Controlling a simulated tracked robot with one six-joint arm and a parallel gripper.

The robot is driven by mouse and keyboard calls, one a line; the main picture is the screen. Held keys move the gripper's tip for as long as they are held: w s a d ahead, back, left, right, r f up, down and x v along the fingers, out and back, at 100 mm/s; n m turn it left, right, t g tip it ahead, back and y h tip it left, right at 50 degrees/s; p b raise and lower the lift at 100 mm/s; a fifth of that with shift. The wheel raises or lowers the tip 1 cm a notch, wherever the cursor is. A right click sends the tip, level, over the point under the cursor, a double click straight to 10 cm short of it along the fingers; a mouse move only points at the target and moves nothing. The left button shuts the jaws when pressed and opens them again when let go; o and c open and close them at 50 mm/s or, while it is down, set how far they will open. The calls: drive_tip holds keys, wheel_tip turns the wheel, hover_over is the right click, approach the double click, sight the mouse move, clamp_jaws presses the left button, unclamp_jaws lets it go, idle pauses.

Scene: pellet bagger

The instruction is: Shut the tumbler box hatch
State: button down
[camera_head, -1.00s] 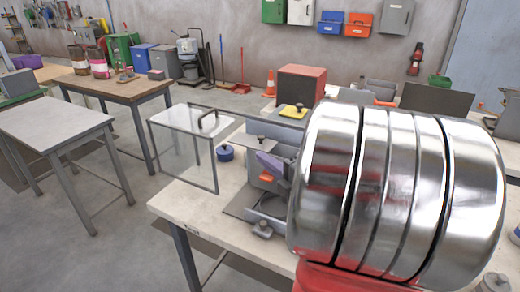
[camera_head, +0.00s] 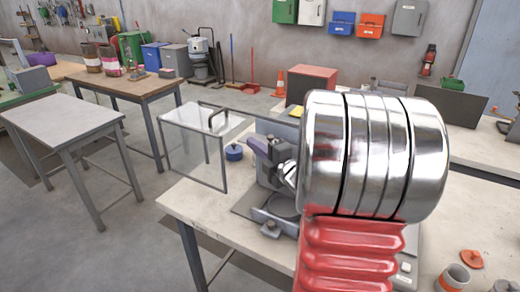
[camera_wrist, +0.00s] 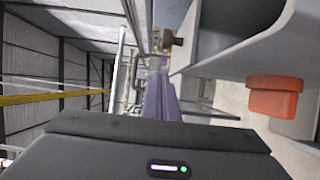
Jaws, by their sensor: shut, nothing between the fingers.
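The tumbler box hatch (camera_head: 196,150) is a clear panel in a thin dark frame with a dark handle (camera_head: 217,116) on top. It stands swung out to the left over the table's edge, so it is open. The grey box (camera_head: 270,128) behind it is largely hidden by my arm. My gripper (camera_head: 253,146) has slim purple fingers, shut and empty, to the right of the hatch and apart from its handle. The fingers also show in the wrist view (camera_wrist: 160,82), beside a grey housing (camera_wrist: 235,35) with an orange block (camera_wrist: 272,97).
A red box (camera_head: 311,82) stands behind. Open floor lies left of the table.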

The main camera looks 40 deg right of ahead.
drive_tip(key=shift+s+d, duration=0.5)
drive_tip(key=shift+d, duration=0.4)
drive_tip(key=shift+s+d, duration=0.45)
drive_tip(key=shift+d, duration=0.45)
drive_tip(key=shift+s, duration=0.1)
